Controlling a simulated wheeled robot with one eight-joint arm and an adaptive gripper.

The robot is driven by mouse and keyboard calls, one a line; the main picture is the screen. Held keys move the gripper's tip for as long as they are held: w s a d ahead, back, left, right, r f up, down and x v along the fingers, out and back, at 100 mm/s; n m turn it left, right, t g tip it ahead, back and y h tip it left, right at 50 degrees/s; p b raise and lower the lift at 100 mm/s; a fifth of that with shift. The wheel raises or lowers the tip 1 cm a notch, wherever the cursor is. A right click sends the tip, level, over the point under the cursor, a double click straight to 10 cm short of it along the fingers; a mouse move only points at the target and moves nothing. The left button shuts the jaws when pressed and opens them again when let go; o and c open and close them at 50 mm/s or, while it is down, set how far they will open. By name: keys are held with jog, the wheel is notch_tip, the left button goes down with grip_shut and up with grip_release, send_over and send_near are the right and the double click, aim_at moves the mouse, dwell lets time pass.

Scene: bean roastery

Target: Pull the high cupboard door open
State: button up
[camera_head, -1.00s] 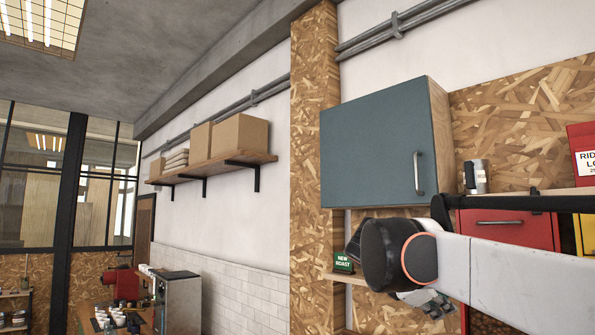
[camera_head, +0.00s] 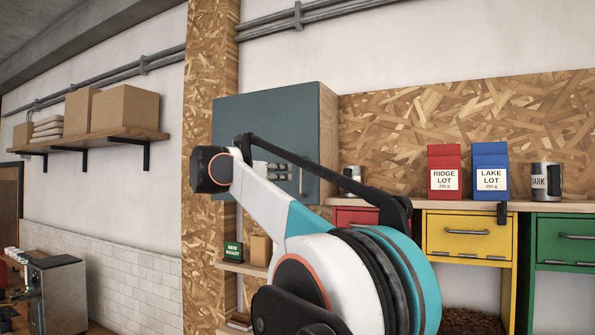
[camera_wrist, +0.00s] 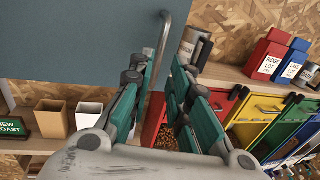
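The high cupboard's teal door (camera_head: 240,108) is shut flush against its wooden body (camera_head: 328,130). The door also fills the upper left of the wrist view (camera_wrist: 75,35). Its upright metal bar handle (camera_head: 301,181) is near the door's right edge. In the wrist view the handle (camera_wrist: 163,45) reaches down toward the gap between my fingertips, nearer the left finger. My gripper (camera_wrist: 160,72) is open, its two teal-sided fingers apart. I cannot tell whether a finger touches the handle. In the head view my gripper (camera_head: 272,171) is in front of the door, partly hidden by my arm.
Further right are red (camera_head: 445,170) and blue (camera_head: 490,170) packets and a dark-labelled mug (camera_head: 545,181). Coloured drawers sit below. A small shelf (camera_head: 245,268) holds boxes under the cupboard.

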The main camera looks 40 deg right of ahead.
jog(key=d, duration=0.3)
jog(key=w+d+p, duration=0.1)
jog(key=d, duration=0.2)
jog(key=w+d+p, duration=0.1)
jog(key=d, duration=0.2)
jog(key=shift+d, duration=0.3)
grip_shut()
